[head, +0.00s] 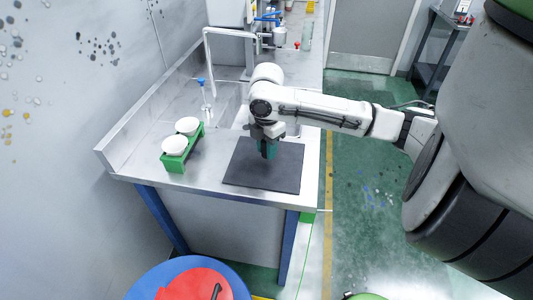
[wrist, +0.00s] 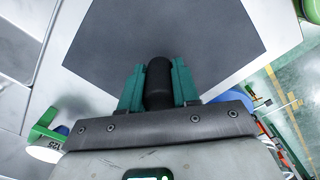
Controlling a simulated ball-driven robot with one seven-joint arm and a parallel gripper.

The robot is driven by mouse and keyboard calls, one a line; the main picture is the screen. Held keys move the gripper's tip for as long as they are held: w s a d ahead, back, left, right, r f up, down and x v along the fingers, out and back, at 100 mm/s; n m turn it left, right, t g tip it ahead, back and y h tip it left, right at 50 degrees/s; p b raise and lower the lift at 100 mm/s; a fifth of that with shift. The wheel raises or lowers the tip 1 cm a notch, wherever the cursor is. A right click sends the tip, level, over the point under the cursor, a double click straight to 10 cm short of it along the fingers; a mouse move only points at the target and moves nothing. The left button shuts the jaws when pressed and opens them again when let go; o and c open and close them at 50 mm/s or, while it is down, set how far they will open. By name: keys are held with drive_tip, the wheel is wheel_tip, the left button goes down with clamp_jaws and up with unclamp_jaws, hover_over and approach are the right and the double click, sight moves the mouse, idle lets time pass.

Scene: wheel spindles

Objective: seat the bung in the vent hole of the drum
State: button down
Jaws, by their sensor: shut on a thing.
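My gripper (head: 267,150) hangs over the dark mat on the steel bench. In the wrist view its teal fingers (wrist: 158,88) are shut on a black, round-ended cylinder, the bung (wrist: 158,78). The bung itself cannot be made out in the head view. A round blue thing with a red top (head: 185,285), which looks like the drum, stands on the floor in front of the bench, cut off by the bottom edge. A dark bar or slot shows on the red top. I cannot make out the vent hole. My gripper is well apart from the drum.
The dark mat (head: 245,177) lies near the bench's front right corner. A green rack (head: 174,162) with two white round pieces stands left of it. A tap (head: 206,65) and sink lie behind. Green floor (head: 365,215) is open to the right.

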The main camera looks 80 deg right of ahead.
drive_tip(key=s+a+r+p, duration=0.4)
drive_tip(key=s+a+r, duration=0.3)
drive_tip(key=s+r, duration=0.3)
drive_tip(key=shift+s+r, duration=0.35)
drive_tip(key=shift+s, duration=0.65)
drive_tip(key=shift+a, duration=0.1)
